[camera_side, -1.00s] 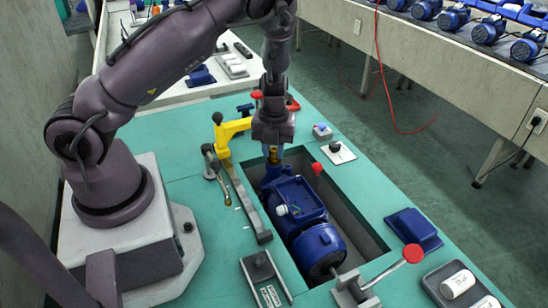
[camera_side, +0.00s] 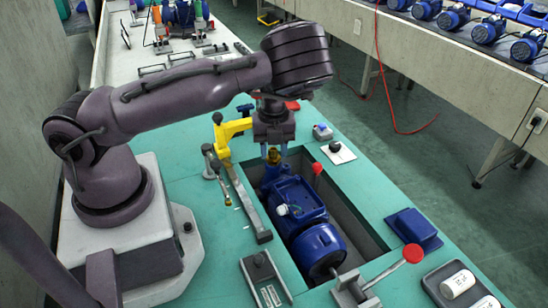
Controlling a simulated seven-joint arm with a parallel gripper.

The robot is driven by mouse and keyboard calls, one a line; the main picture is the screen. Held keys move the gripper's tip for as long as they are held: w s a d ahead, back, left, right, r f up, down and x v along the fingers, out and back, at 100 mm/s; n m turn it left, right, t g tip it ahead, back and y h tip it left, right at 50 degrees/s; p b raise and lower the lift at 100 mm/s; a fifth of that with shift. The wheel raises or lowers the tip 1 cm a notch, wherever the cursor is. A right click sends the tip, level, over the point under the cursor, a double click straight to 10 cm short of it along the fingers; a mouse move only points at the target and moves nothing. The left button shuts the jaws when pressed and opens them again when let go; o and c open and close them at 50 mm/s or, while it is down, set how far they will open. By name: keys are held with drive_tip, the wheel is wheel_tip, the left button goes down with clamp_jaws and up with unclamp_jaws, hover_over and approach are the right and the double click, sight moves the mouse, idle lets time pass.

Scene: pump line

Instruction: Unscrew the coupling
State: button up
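The blue pump (camera_side: 297,205) lies in a rectangular recess in the green bench top.
A yellow clamp (camera_side: 230,129) stands left of the gripper. A red-knobbed lever (camera_side: 412,254) stands at the recess's near end, and a smaller red knob (camera_side: 317,168) rises beside the pump. A blue block (camera_side: 413,229) and a grey tray (camera_side: 462,291) lie to the right.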

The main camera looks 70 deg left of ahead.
drive_tip(key=shift+r, duration=2.25)
